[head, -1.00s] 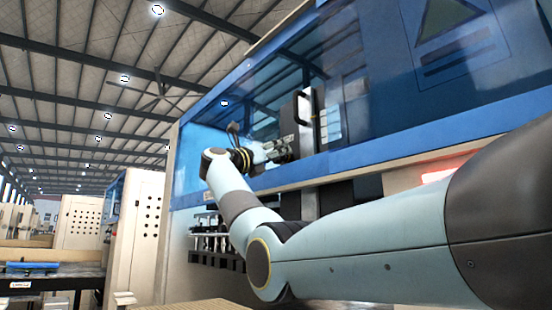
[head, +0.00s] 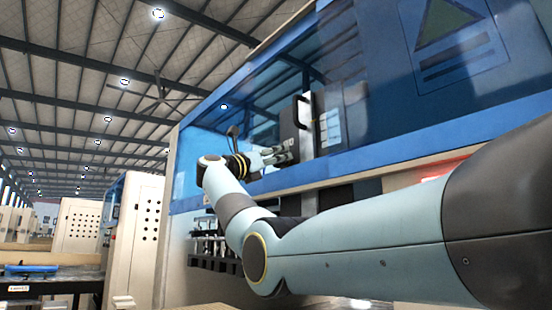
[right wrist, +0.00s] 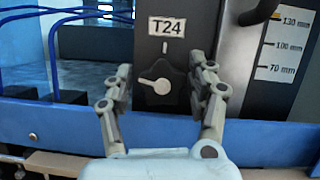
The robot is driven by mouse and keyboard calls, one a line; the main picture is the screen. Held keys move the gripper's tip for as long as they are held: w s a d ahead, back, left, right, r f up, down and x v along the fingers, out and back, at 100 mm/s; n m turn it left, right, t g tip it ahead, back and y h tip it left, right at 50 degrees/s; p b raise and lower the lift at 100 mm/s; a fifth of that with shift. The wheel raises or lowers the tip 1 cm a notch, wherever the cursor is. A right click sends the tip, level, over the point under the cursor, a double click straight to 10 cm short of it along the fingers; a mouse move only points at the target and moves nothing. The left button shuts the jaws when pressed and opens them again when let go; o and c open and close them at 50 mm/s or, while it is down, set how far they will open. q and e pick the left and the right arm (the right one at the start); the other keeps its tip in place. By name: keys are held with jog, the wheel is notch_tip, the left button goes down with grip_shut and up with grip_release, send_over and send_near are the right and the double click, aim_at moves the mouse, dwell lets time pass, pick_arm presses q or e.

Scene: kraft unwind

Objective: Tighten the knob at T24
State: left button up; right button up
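The T24 label (right wrist: 167,27) is a white plate on a dark panel, in the right wrist view. Below it is the dark knob (right wrist: 172,98) with a white pointer; the pointer's narrow end points left and slightly up. A short white mark is on the panel between label and knob. My right gripper (right wrist: 162,76) is open, one finger on each side of the knob, with gaps visible on both sides. In the head view my right gripper (head: 277,154) is at the machine's front, by a dark upright panel (head: 303,125); the knob cannot be made out there. My left gripper is not in view.
Right of the knob is a scale (right wrist: 288,45) marked in mm. Blue cables (right wrist: 50,40) run at the left. A blue rail (right wrist: 270,138) crosses below the panel. In the head view, a row of dark holders (head: 215,262) hangs under the machine's blue front.

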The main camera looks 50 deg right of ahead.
jog(key=shift+r, duration=0.1)
jog(key=v, duration=1.2)
